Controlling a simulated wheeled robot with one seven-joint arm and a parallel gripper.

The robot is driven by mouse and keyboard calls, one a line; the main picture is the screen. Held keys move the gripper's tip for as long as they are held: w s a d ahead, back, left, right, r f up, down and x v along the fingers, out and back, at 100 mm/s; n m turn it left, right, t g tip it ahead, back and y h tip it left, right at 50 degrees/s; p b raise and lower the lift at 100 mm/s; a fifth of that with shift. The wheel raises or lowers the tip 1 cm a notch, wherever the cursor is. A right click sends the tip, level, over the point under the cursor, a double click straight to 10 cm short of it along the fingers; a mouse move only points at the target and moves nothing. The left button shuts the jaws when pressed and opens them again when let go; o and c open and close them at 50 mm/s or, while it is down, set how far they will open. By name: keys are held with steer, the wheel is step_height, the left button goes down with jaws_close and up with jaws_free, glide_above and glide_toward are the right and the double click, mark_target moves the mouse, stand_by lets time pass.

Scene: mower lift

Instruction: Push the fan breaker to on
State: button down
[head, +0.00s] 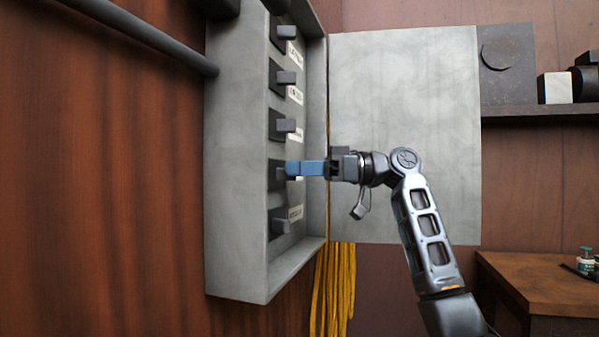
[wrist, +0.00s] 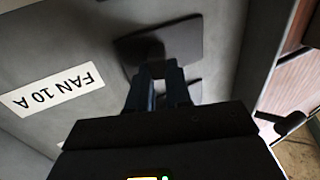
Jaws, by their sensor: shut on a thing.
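The fan breaker (head: 274,178) is the fourth in a column of black breakers with grey levers inside an open grey box. In the wrist view its dark plate (wrist: 180,40) lies beside a white label (wrist: 55,88) reading "FAN 10 A", seen upside down. My gripper (head: 289,169), with blue fingers, reaches in from the right at this breaker. In the wrist view my gripper (wrist: 160,72) has its two fingers close together on the grey lever at the plate. The fingers hide most of the lever, and I cannot tell its position.
The grey breaker box (head: 235,170) has other levers above and one below the fan breaker. Its door (head: 400,100) stands open to the right, behind my arm. Yellow cable (head: 335,285) hangs below. A wooden bench (head: 525,285) and a shelf (head: 530,112) are at right.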

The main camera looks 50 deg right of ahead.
stand_by(0.5)
steer(key=c, duration=1)
jaws_free()
steer(key=shift+c, duration=0.2)
steer(key=shift+d, duration=0.1)
steer(key=b+v, duration=0.1)
steer(key=v, duration=0.6)
steer(key=shift+s+d, duration=0.2)
steer(key=shift+d, duration=0.05)
